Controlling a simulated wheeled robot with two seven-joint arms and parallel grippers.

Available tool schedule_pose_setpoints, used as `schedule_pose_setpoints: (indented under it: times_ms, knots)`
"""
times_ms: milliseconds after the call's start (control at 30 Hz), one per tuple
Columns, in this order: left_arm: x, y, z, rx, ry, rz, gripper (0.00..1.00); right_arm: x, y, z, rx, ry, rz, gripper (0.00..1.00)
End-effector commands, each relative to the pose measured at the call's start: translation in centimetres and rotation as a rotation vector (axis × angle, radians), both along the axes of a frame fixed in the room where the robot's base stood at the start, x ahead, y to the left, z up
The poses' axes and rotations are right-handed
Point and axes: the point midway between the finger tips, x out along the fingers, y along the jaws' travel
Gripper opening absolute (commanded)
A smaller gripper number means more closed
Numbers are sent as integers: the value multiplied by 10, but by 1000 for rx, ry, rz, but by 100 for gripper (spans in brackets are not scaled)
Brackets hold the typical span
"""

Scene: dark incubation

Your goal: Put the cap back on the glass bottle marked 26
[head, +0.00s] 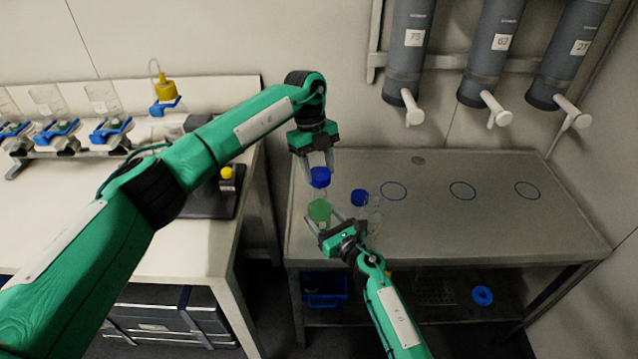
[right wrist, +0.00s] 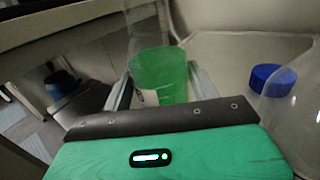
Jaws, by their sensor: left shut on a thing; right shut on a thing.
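A glass bottle with green liquid (head: 319,211) stands upright over the left front of the grey bench. My right gripper (head: 326,220) is shut on its body; the bottle also shows between the fingers in the right wrist view (right wrist: 165,74). A pale label shows on it, but I cannot read its number. My left gripper (head: 319,164) is above, shut on a blue cap (head: 320,178). This cap is over the bottle's mouth; I cannot tell whether they touch.
Another blue cap (head: 359,197) lies on the bench, beside a clear glass bottle (head: 374,214) close to my right gripper. It also shows in the right wrist view (right wrist: 266,78). Grey dispensers (head: 487,52) hang behind. The bench's right side, with blue circles (head: 462,190), is free.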

Motion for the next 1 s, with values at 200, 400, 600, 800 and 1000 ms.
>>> schedule_pose_setpoints:
  times_ms: [200,400,600,800,1000]
  knots:
    - [0,0,-28,-2,2,0,26,0,0,0,-1,1,0,19]
    - [1,0,-28,-3,2,-1,26,0,0,0,-1,1,0,19]
    - [0,0,-28,-2,2,0,26,0,0,-1,-1,1,0,19]
    - [0,0,-32,-2,2,0,26,0,0,-1,-1,1,0,19]
    - [0,0,-44,-2,2,0,26,0,0,-1,-1,1,0,19]
